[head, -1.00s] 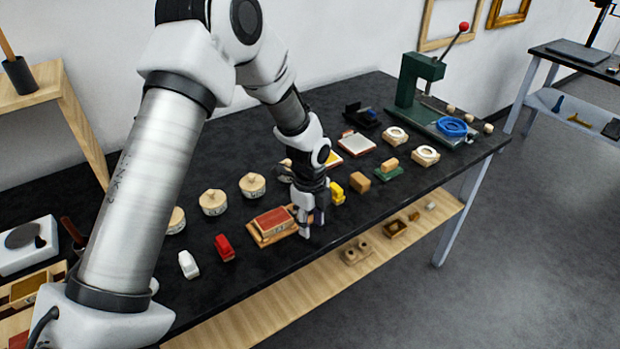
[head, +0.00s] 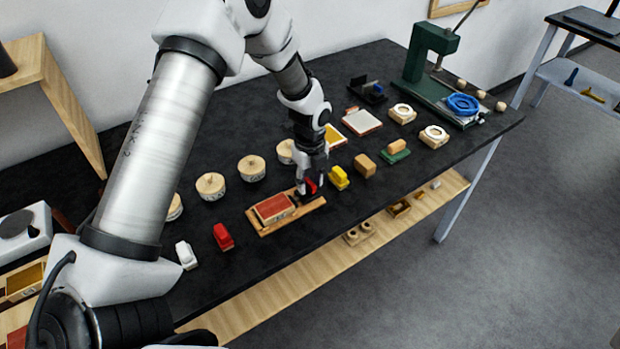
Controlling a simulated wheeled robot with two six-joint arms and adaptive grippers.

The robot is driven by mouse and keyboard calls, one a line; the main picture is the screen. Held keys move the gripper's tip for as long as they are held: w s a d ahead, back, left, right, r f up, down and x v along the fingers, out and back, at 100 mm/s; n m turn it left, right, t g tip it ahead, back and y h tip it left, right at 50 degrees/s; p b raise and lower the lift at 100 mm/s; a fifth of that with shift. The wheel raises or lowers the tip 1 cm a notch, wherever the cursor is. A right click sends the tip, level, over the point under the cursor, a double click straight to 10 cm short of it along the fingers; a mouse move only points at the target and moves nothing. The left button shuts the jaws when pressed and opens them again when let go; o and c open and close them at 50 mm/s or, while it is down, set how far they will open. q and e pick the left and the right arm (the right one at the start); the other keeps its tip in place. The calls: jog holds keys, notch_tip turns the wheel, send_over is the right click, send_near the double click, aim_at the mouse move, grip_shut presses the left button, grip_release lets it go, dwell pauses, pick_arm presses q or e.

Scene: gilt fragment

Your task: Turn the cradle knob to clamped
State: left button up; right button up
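The cradle, a light wooden board (head: 265,229), lies near the front edge of the black bench. It carries a red-topped block (head: 273,207). My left gripper (head: 309,190) points down at the cradle's right end. A small red part (head: 311,184) shows at its fingers; it may be the cradle knob, but the fingers cover most of it. I cannot tell whether the fingers are closed on it. My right gripper is not in view.
Red (head: 223,237) and white (head: 186,255) pieces stand left of the cradle, a yellow one (head: 339,178) to its right. Round lidded pots (head: 210,186) stand behind. A green press (head: 431,67) stands at the far end.

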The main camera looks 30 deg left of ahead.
pick_arm(q)
jog(key=shift+s+d+r, duration=0.1)
grip_shut()
jog(key=n+p, duration=0.1)
jog(key=n, duration=0.3)
jog(key=shift+n+p, duration=0.3)
jog(key=n+p, duration=0.1)
jog(key=n, duration=0.3)
jog(key=shift+n, duration=0.3)
jog(key=n+p, duration=0.1)
jog(key=n, duration=0.3)
jog(key=shift+s+n, duration=0.1)
jog(key=shift+n, duration=0.2)
jog(key=shift+f+n+p, duration=0.2)
jog(key=shift+n+p, duration=0.25)
jog(key=shift+n, duration=1.45)
jog(key=shift+s, duration=0.1)
